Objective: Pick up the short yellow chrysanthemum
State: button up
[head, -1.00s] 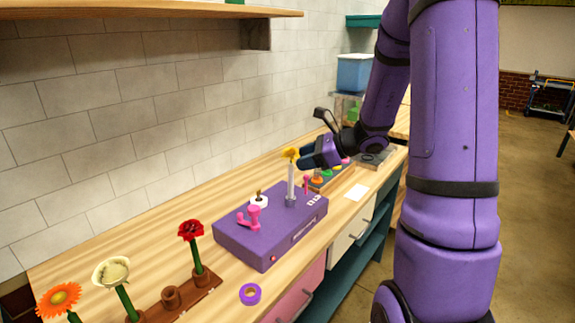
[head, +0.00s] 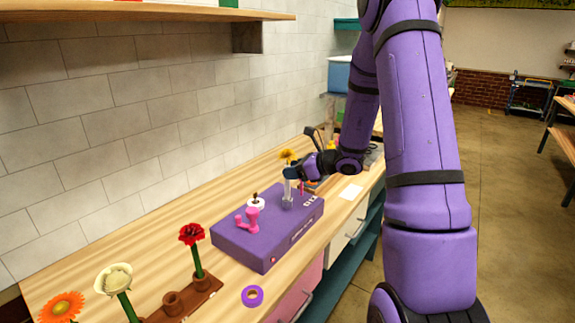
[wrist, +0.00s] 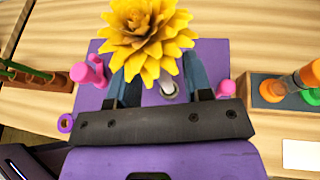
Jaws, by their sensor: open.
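The yellow chrysanthemum (head: 288,155) stands upright above a pale grey tube (head: 287,192) on the purple box. Its wide bloom (wrist: 148,38) fills the top middle of the wrist view and hides the stem. My gripper (head: 291,173) is just below the bloom in the head view. In the wrist view its two blue-grey fingers (wrist: 160,82) are spread apart, one on each side below the bloom. The tube's top (wrist: 168,88) shows between them. I cannot tell whether a finger touches the stem.
The purple box (head: 262,250) carries a pink handle (head: 247,221) and a white piece (head: 256,202). A brown holder (head: 190,300) with red, cream and orange flowers is front left. A purple tape ring (head: 252,296) lies nearby. A tray of coloured pieces (wrist: 262,88) is beside the box.

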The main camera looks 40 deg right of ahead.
jog(key=shift+x, duration=1.95)
jog(key=shift+c, duration=0.4)
grip_shut()
jog(key=shift+r, duration=0.1)
